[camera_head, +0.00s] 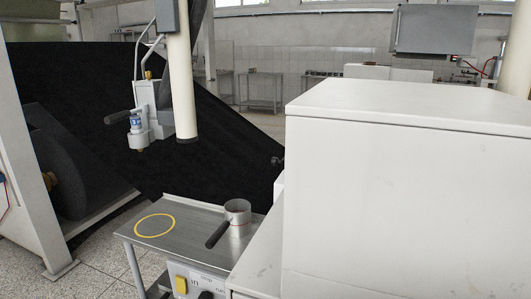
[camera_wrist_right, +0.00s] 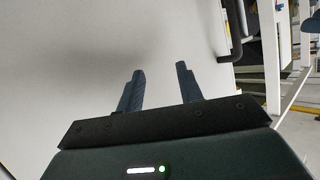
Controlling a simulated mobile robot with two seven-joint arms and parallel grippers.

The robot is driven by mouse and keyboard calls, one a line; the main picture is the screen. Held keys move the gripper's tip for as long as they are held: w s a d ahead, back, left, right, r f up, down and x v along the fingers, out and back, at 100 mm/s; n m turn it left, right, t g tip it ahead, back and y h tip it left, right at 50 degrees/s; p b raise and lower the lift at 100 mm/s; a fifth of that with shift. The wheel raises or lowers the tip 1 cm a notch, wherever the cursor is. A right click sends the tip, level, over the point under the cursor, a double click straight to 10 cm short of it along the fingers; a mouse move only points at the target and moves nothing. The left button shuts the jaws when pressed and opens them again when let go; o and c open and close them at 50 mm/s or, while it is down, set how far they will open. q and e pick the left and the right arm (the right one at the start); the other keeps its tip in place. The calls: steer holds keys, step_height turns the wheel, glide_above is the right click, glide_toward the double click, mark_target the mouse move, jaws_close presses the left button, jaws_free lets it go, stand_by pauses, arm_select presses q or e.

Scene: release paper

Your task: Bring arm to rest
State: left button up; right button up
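My right gripper (camera_wrist_right: 160,72) shows in the right wrist view. Its two dark fingers stand apart with nothing between them, in front of a plain pale surface (camera_wrist_right: 90,45). I cannot tell how far that surface is from the fingertips. Neither of my grippers shows in the head view, and my left gripper is in no view.
A large white cabinet (camera_head: 400,180) fills the right of the head view. A metal table (camera_head: 184,222) with a yellow ring (camera_head: 155,225) and a handled metal cup (camera_head: 237,212) stands left of it. Black sheet (camera_head: 215,130) slopes behind. A pale column (camera_head: 181,85) hangs above.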

arm_select(q)
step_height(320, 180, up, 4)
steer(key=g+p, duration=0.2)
steer(key=p, duration=1)
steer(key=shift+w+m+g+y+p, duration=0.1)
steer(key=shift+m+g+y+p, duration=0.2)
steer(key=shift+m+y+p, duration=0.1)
arm_select(e)
step_height(320, 180, up, 4)
steer(key=g, duration=0.2)
steer(key=shift+w+n+g+h, duration=0.1)
steer(key=shift+n+g+h, duration=0.2)
steer(key=shift+n+h, duration=0.1)
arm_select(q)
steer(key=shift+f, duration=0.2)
arm_select(e)
steer(key=shift+f, duration=0.2)
